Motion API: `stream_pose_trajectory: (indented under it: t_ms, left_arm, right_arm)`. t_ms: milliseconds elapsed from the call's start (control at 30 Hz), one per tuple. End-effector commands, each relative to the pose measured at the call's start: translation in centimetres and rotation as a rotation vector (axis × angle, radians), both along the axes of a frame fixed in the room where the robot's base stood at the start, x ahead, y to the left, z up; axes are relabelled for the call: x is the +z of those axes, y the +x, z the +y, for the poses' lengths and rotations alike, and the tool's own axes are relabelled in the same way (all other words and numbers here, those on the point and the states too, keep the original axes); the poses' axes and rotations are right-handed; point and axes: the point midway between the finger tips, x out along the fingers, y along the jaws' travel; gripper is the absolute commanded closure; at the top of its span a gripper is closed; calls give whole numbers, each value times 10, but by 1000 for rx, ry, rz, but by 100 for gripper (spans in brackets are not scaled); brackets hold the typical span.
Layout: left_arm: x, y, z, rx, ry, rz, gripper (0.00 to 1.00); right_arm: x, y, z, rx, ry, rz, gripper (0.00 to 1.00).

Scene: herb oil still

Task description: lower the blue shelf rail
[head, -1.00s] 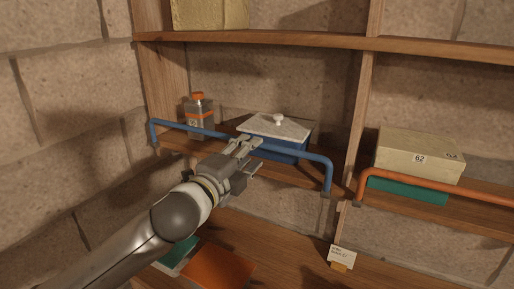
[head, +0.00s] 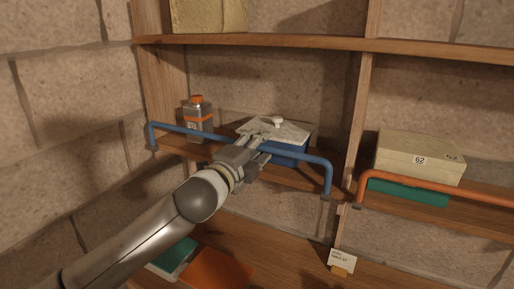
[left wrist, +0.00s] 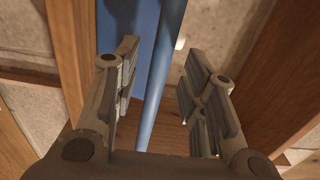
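The blue shelf rail (head: 309,158) is a bent bar along the front of the left shelf bay, raised above the board at both ends. My left gripper (head: 262,143) is at the middle of the rail, its fingers reaching past it toward the blue box. In the left wrist view, the rail (left wrist: 166,75) runs between the two open fingers, with a gap on both sides. The fingers hide part of the rail in the head view. My right gripper is not in view.
Behind the rail stand a blue box (head: 290,152) with a pale knobbed lid (head: 291,132) and a grey bottle (head: 197,122) with an orange cap. An upright post separates the orange rail (head: 430,181) and a box marked 62 (head: 401,157) on the right.

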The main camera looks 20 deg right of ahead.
Motion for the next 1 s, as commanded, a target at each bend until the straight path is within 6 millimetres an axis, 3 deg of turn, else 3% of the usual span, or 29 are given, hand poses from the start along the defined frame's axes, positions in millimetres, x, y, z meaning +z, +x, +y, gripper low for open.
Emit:
stream_pose_trajectory:
  t_ms: [33,267,467,1000]
  left_arm:
    - [0,0,0,0,0,0,68]
    - [0,0,0,0,-1,-1,98]
    - [1,-1,2,0,-2,-2,98]
    - [-7,-25,33,-1,-4,-4,98]
  right_arm:
    - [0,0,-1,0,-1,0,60]
    - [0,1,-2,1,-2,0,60]
    - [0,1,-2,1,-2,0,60]
    - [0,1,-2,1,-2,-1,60]
